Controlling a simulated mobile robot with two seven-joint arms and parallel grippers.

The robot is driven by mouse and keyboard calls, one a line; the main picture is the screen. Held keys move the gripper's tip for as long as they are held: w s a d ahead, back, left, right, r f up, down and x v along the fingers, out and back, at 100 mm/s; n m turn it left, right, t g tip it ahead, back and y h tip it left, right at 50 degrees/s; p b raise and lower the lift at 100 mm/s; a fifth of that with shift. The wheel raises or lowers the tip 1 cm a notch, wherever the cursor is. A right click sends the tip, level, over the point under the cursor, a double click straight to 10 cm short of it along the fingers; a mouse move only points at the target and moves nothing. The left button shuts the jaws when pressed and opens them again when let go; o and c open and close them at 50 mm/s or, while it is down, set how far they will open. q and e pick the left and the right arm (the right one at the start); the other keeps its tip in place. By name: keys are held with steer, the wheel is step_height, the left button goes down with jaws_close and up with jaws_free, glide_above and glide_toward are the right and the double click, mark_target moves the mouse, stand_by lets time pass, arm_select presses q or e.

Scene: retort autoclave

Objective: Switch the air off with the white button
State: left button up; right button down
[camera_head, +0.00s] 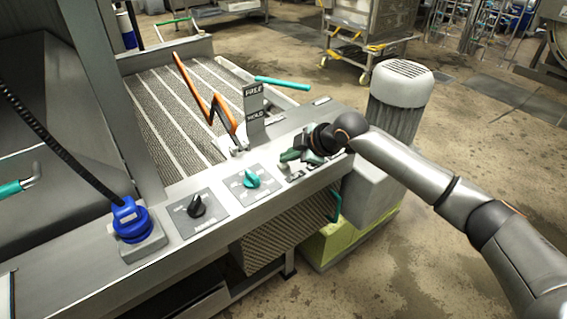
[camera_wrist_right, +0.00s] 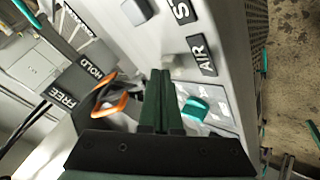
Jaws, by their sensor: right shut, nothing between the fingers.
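In the right wrist view, a pale grey-white button (camera_wrist_right: 177,47) stands on the metal panel beside a black AIR label (camera_wrist_right: 202,54). My right gripper (camera_wrist_right: 161,74) is shut and empty, its dark green fingers pointing at the panel with their tips close to this button. I cannot tell whether they touch it. In the head view, my right gripper (camera_head: 291,155) is low over the right end of the console and hides most of the buttons there. My left gripper is not in view.
A teal knob (camera_head: 252,179), a black knob (camera_head: 197,206) and a blue plug (camera_head: 131,216) sit along the console. An orange lever (camera_head: 208,101) stands behind, near a FREE/HOLD sign (camera_head: 254,105). A ribbed motor (camera_head: 397,105) stands right.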

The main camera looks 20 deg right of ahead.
steer(key=shift+f, duration=0.4)
stand_by(0.3)
steer(key=shift+r, duration=0.1)
steer(key=shift+r+p, duration=0.65)
steer(key=shift+p, duration=0.2)
steer(key=shift+r+p, duration=0.3)
steer(key=shift+p, duration=0.05)
steer(key=shift+f, duration=0.1)
